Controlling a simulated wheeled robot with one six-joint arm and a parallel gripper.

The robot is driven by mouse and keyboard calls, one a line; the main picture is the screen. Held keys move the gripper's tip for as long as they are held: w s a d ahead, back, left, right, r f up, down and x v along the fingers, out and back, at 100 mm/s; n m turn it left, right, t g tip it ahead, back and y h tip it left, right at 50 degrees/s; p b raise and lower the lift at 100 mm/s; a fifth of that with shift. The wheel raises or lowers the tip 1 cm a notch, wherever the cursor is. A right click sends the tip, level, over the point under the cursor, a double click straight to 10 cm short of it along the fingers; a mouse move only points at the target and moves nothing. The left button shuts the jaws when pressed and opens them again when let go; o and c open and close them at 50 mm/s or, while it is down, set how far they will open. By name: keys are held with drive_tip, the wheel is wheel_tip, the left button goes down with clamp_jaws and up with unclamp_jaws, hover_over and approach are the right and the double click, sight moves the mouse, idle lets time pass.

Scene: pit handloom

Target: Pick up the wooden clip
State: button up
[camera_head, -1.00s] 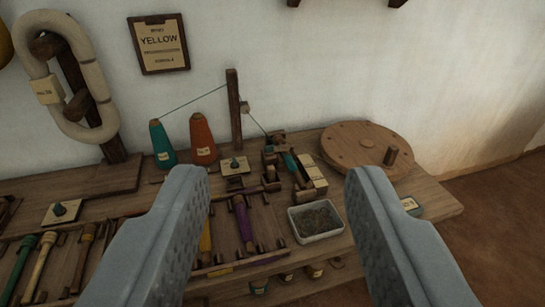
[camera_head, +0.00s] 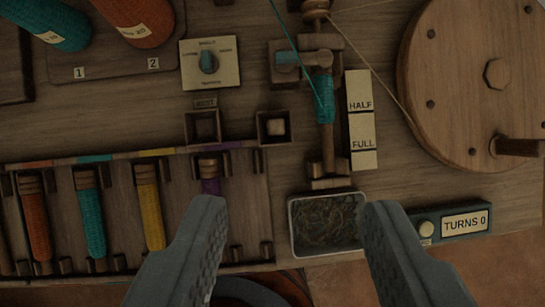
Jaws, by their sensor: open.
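My gripper (camera_head: 295,208) is open and empty, its two grey jaws apart at the bottom of the view. I cannot tell for sure which piece is the wooden clip. Two small square wooden holders stand above the jaws: one under a small label (camera_head: 203,127), dark inside, and one to its right (camera_head: 273,127) with a paler piece inside. A winder with a teal-wound bobbin (camera_head: 323,95) stands right of them. A metal tray (camera_head: 293,232) of tangled brown scraps shows between the jaw tips.
A bobbin rack with orange, teal (camera_head: 90,215), yellow and purple bobbins lies at left. A knob plate (camera_head: 210,63) and two cones (camera_head: 135,18) stand behind. A large wooden wheel (camera_head: 455,60) with a handle and a "TURNS 0" counter (camera_head: 452,224) are at right.

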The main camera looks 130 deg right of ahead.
drive_tip(key=w+f+n+g, duration=0.1)
drive_tip(key=w+f+g, duration=0.45)
drive_tip(key=f, duration=0.25)
hover_over(277, 126)
wheel_tip(277, 126, down, 12)
drive_tip(key=shift+w+r, duration=0.1)
drive_tip(key=shift+w, duration=0.05)
drive_tip(key=shift+f, duration=2.7)
clamp_jaws()
